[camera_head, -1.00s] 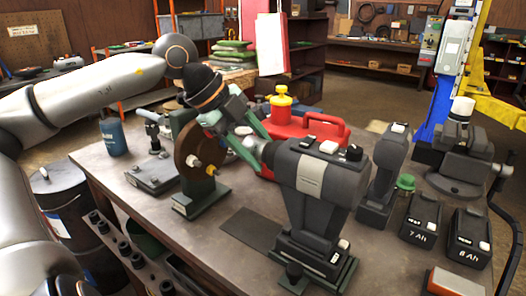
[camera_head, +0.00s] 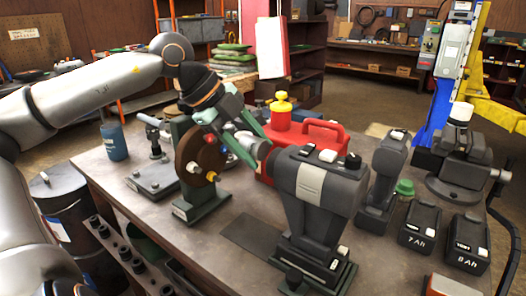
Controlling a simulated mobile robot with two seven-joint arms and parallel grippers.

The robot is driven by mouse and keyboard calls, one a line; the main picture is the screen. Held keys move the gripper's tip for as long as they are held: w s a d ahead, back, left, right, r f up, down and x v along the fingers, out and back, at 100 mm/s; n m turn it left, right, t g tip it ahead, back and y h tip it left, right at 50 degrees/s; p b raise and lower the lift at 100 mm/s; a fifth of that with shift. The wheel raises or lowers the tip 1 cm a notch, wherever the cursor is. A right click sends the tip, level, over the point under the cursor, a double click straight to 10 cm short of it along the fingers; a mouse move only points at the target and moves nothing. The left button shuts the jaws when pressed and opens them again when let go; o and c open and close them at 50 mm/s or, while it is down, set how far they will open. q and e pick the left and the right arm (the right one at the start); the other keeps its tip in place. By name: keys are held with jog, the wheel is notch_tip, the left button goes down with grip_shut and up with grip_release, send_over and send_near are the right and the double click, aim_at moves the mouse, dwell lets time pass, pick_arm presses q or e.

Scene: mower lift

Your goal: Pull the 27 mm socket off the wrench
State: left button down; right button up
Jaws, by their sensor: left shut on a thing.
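The impact wrench (camera_head: 314,186), dark grey with a pale label plate, stands upright on its battery on the bench, its nose pointing left. The socket (camera_head: 251,141) is a short grey cylinder at the nose, largely hidden by green fingers. My left gripper (camera_head: 247,146) comes down from the upper left and is shut on the socket, which still sits in line with the wrench nose. I cannot tell whether there is a gap between socket and wrench. My right gripper is not in view.
A brown disc stand (camera_head: 204,160) with coloured knobs stands close left of the gripper. A red can (camera_head: 318,137) with a yellow-topped pump is behind the wrench. Batteries (camera_head: 420,226) and another tool (camera_head: 383,180) stand to the right. A dark mat (camera_head: 255,236) lies in front.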

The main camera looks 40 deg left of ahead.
aim_at(254, 138)
pick_arm(q)
jog(key=shift+r+p, duration=0.55)
jog(key=shift+r, duration=0.4)
notch_tip(254, 138, up, 2)
jog(key=shift+p, duration=0.9)
notch_tip(254, 138, up, 4)
jog(key=p, duration=0.3)
jog(key=shift+f, duration=0.15)
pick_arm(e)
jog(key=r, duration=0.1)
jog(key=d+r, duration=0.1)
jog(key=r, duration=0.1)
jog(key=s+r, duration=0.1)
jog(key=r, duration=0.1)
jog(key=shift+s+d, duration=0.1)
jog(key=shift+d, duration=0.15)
